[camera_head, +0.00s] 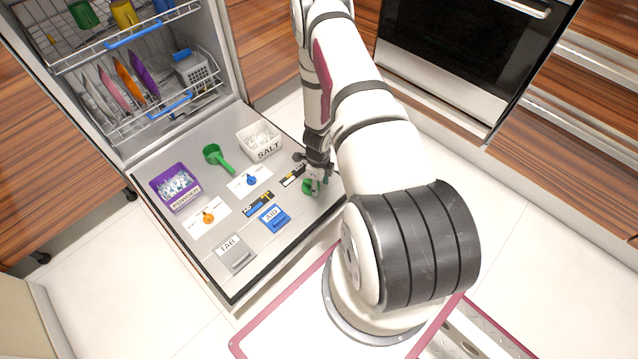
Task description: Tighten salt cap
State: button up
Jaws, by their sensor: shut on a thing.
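The open dishwasher door (225,255) lies flat in front of me. A green round cap (307,187), which I take for the salt cap, is at the door's right part. My gripper (315,190) points down over it with its fingers shut on it, hiding much of it. I cannot tell whether the cap is seated straight or how far it is turned. The white salt box (262,152) with a SALT label stands behind and to the left of my gripper, filled with white lumps.
A green scoop (218,158), purple powder box (163,197), blue AID lid (275,217), grey TAB lid (236,254), and orange (208,217) and blue (251,181) knobs are on the door. Loaded racks (150,118) stand behind. An oven (445,60) is at the back right.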

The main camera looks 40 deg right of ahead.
jog(key=a+m, duration=0.1)
jog(key=m, duration=0.2)
jog(key=shift+s+a, duration=0.2)
jog(key=o, duration=1.5)
jog(key=shift+o, duration=0.2)
jog(key=shift+d, duration=0.1)
jog(key=shift+r, duration=0.3)
notch_tip(320, 180, up, 11)
jog(key=shift+r, duration=0.2)
